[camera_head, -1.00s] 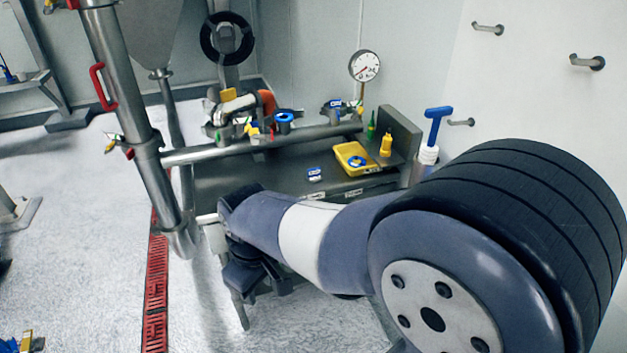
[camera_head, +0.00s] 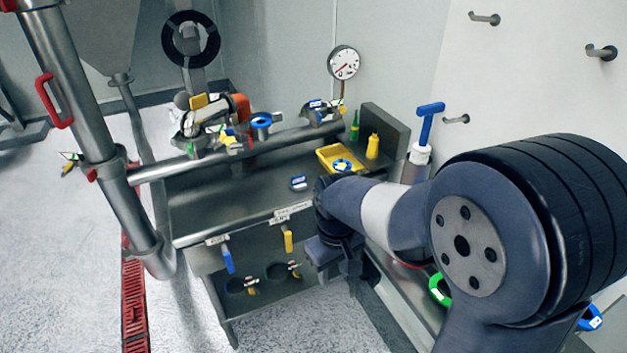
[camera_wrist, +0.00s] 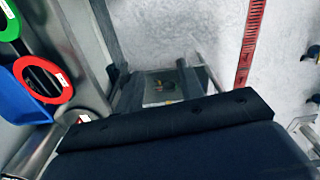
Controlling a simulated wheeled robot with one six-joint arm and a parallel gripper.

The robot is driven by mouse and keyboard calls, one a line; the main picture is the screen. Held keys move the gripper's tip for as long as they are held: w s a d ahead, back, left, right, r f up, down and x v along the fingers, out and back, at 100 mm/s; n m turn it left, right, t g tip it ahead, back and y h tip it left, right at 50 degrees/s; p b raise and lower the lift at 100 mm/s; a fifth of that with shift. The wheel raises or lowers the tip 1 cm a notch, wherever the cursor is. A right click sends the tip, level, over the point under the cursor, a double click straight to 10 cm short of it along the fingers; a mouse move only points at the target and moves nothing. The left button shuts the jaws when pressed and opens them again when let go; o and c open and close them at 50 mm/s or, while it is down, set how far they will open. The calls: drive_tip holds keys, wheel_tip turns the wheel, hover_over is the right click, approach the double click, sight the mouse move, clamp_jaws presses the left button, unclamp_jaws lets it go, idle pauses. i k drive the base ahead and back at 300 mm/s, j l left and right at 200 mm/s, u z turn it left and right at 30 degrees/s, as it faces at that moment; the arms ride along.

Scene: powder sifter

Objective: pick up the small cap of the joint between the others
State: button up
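Several small blue-marked fittings show in the head view. A small blue-and-white cap (camera_head: 299,183) lies flat on the steel bench top. A blue ring (camera_head: 261,121) sits at the rail, between a cluster of fittings (camera_head: 205,122) and a blue-topped clamp (camera_head: 317,106). Another blue piece (camera_head: 341,165) is in the yellow tray (camera_head: 327,154). I cannot tell which is the named cap. My gripper (camera_head: 345,268) hangs at the bench's front right, below the top and apart from these parts. The wrist view shows none of these bench-top parts clearly.
Under the bench top (camera_head: 220,205), blue (camera_head: 228,261) and yellow (camera_head: 288,240) handles hang above a lower shelf with round holes. A yellow bottle (camera_head: 373,146) and a gauge (camera_head: 344,63) stand behind. Green (camera_wrist: 8,22) and red (camera_wrist: 43,80) rings show in the wrist view.

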sight(298, 183)
drive_tip(key=i+j+z, duration=0.15)
drive_tip(key=i+j, duration=0.3)
drive_tip(key=i, duration=0.2)
drive_tip(key=i+j+z, duration=0.1)
drive_tip(key=i+j, duration=0.45)
drive_tip(key=i, duration=0.1)
